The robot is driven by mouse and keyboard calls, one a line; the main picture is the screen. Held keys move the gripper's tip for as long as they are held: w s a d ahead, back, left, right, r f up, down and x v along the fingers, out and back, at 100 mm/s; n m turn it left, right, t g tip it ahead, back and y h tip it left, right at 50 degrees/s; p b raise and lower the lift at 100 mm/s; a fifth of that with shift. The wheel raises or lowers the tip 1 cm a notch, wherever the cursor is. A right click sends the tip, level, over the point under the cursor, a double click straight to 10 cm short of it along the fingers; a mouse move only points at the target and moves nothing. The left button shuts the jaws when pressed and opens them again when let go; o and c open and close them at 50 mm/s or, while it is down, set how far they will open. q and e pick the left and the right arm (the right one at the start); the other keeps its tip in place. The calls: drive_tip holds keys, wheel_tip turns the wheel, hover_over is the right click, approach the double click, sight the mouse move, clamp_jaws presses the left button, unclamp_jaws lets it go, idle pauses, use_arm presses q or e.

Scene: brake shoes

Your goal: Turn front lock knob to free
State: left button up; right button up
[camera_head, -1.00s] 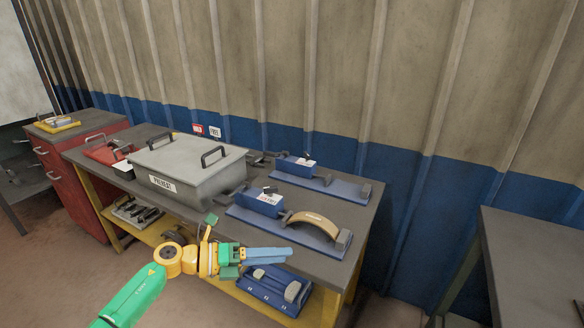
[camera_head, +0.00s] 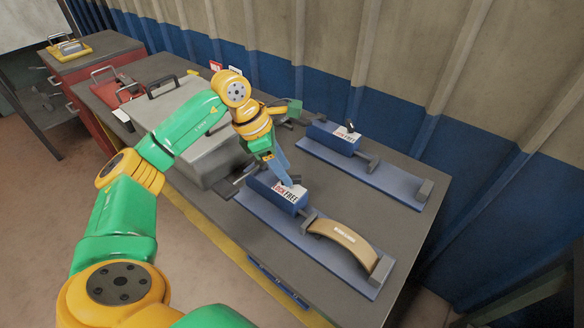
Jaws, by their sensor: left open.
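The front fixture is a long blue base plate (camera_head: 275,228) with a blue lock block (camera_head: 270,193) at its left end. A white label (camera_head: 288,194) on the block reads LOCK in red and FREE in black. A tan curved brake shoe (camera_head: 342,238) sits on the plate, right of the block. My left gripper (camera_head: 287,181) points down at the top of the lock block, its blue fingers by the label; it is open. The front lock knob is largely hidden by the fingers, so its setting cannot be told. My right gripper is not in view.
A rear fixture (camera_head: 385,178) has its own block with a small dark knob (camera_head: 351,125) and no shoe. A grey lidded box (camera_head: 190,115) stands left of the fixtures, partly behind my left arm. A red case (camera_head: 118,90) lies further left. The bench's right end is clear.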

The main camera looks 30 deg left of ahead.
use_arm(q)
drive_tip(key=shift+x, duration=1.2)
drive_tip(key=shift+w+f, duration=0.25)
drive_tip(key=shift+w, duration=0.05)
drive_tip(key=shift+s, duration=0.1)
clamp_jaws()
